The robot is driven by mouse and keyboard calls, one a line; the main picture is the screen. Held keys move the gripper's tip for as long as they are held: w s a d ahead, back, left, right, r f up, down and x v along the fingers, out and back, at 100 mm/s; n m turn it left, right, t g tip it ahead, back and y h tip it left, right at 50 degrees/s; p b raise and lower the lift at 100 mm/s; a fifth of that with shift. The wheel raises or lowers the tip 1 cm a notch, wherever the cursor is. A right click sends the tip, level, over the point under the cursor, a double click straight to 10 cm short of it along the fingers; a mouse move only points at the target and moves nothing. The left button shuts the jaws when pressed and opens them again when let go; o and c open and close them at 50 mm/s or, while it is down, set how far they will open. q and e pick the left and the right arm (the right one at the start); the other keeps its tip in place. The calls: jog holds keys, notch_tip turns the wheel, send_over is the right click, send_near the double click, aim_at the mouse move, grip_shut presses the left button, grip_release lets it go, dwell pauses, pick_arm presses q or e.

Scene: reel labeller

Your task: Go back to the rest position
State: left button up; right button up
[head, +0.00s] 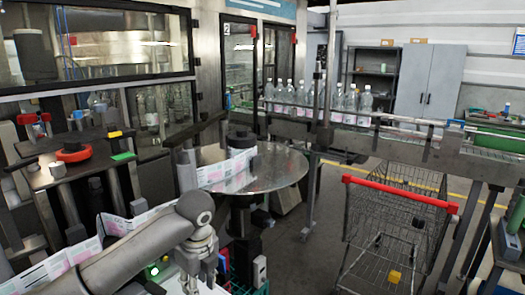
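My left arm comes in from the lower left, and its wrist bends down to my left gripper (207,274) near the bottom edge. The gripper is over a cluttered area in front of the round metal table (278,172). Its fingertips are small and partly hidden, so I cannot tell whether it is open or shut, or whether it holds anything. My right gripper is not in view. A printed label strip (228,171) runs across the round table beside a dark reel (240,138); more label strip lies at the lower left.
A shopping cart (393,226) with a red handle stands on the floor at the right. Several clear bottles (300,96) stand on the conveyor (425,140) behind. A machine stand with a red ring (73,153) is at the left. Grey cabinets (430,80) stand at the back.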

pick_arm(q)
jog(key=s+d+f+n+t+h, duration=0.1)
jog(key=s+d+f+n+h, duration=0.1)
jog(key=s+d+f+n, duration=0.4)
jog(key=s+d+f+n+h, duration=0.2)
jog(key=s+f+n, duration=0.1)
jog(key=s+f, duration=0.55)
jog(key=s+a+f+n+t+y, duration=0.1)
jog(key=s+a+f+n+y, duration=0.25)
jog(key=s+a+n, duration=1.1)
notch_tip(320, 180, down, 27)
jog(key=s+d+b, duration=0.1)
jog(key=s+b, duration=0.1)
jog(key=s+a+f+g+b, duration=0.1)
jog(key=s+a+f+g, duration=0.1)
jog(key=s+f, duration=1.5)
jog(key=shift+a+f+h, duration=0.35)
jog(key=shift+a+f, duration=0.2)
jog(key=shift+f, duration=0.4)
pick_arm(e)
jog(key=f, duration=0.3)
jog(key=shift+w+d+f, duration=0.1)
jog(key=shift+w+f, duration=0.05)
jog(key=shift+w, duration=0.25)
pick_arm(q)
jog(key=shift+s+m, duration=0.2)
jog(key=shift+m, duration=0.05)
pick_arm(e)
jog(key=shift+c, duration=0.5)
